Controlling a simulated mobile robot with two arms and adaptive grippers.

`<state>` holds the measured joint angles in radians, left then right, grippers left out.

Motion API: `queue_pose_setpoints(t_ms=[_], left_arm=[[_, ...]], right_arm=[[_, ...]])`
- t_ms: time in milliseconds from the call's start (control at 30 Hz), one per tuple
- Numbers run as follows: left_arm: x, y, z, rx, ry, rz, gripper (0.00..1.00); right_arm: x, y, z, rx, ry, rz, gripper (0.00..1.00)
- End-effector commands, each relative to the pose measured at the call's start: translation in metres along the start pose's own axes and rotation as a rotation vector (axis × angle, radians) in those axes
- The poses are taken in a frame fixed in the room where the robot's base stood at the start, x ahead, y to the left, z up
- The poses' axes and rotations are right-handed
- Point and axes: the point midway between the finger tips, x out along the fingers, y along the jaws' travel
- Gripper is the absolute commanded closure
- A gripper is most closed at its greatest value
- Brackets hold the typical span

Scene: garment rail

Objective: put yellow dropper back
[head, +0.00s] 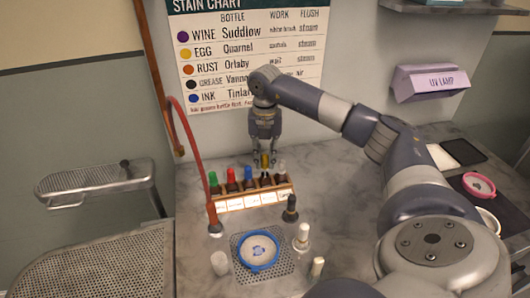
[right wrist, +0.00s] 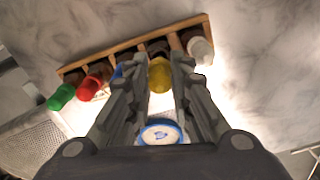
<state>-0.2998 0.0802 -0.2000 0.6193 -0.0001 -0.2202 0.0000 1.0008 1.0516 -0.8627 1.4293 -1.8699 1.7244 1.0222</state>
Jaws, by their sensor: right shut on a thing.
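The yellow dropper (head: 264,160) is upright between the fingers of my right gripper (head: 264,150), which is shut on it. In the right wrist view, the yellow top (right wrist: 159,76) shows between the two fingers (right wrist: 160,85). The dropper is at the wooden rack (head: 225,207), between the blue-topped bottle (head: 248,174) and the white-topped bottle (head: 281,169). I cannot tell whether its bottom is fully seated in the rack. My left gripper is not in view.
Green (head: 213,181) and red (head: 231,178) tops stand in the rack's left part. A dark-topped bottle (head: 290,209) stands in front of the rack's right end. A blue hoop (head: 258,251) lies on a perforated plate. A red hose (head: 184,130) hangs at left.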

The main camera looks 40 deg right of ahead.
Motion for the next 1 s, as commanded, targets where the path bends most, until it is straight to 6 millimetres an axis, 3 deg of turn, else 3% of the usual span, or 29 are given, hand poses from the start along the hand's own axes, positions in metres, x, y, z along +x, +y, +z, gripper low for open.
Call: queue_pose_setpoints(t_ms=[500, 1000], left_arm=[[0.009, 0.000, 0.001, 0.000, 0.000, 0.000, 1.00], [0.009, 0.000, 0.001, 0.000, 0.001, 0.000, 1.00]], right_arm=[[0.017, 0.000, 0.000, 0.000, 0.001, -0.001, 0.90], [0.018, 0.000, 0.000, 0.000, 0.000, 0.000, 0.90]])
